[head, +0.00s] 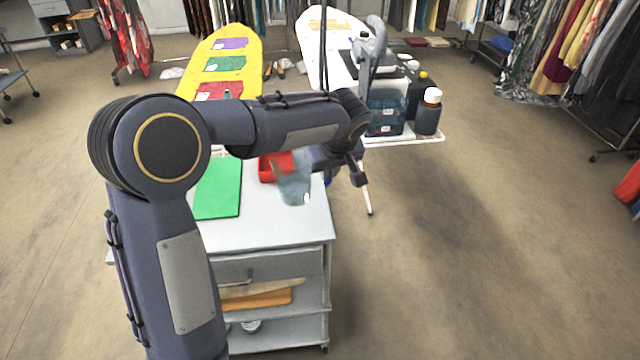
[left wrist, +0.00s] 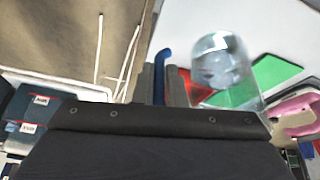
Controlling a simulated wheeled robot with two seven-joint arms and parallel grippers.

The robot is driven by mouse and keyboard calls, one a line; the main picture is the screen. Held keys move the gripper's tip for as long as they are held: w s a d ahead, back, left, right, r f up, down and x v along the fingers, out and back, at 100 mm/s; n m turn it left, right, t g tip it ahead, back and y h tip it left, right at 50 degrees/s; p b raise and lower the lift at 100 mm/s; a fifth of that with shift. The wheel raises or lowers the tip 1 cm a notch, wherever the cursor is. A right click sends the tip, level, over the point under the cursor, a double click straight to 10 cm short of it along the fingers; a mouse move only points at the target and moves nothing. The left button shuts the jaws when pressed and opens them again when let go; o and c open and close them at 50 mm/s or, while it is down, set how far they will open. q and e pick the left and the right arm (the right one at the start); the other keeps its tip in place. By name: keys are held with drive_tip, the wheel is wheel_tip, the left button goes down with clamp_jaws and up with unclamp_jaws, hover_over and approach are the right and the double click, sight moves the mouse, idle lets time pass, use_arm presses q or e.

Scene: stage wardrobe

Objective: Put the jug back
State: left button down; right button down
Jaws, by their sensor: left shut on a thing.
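The jug (head: 294,188) is clear and see-through. In the head view it is over the right part of the white cart top, just in front of a red tray (head: 270,168); I cannot tell whether it touches the top. It also shows in the left wrist view (left wrist: 222,65), where it looks tilted. My left gripper (head: 322,160) is at the jug's right side, partly hidden by my own arm. In the left wrist view its fingers (left wrist: 161,80) are shut on a blue strip, which looks like the jug's handle. My right gripper is not in view.
A green mat (head: 218,190) lies on the cart top (head: 270,232), left of the jug. Behind stands a white board (head: 415,138) with dark containers and a white-capped bottle (head: 428,112). A yellow ironing board (head: 228,50) is farther back.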

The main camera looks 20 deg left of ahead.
use_arm(q)
drive_tip(key=x, duration=0.5)
drive_tip(key=a+x, duration=0.1)
drive_tip(key=x, duration=0.1)
drive_tip(key=shift+s+f, duration=0.25)
drive_tip(key=shift+s, duration=0.05)
drive_tip(key=shift+f, duration=0.15)
drive_tip(key=c, duration=1.5)
unclamp_jaws()
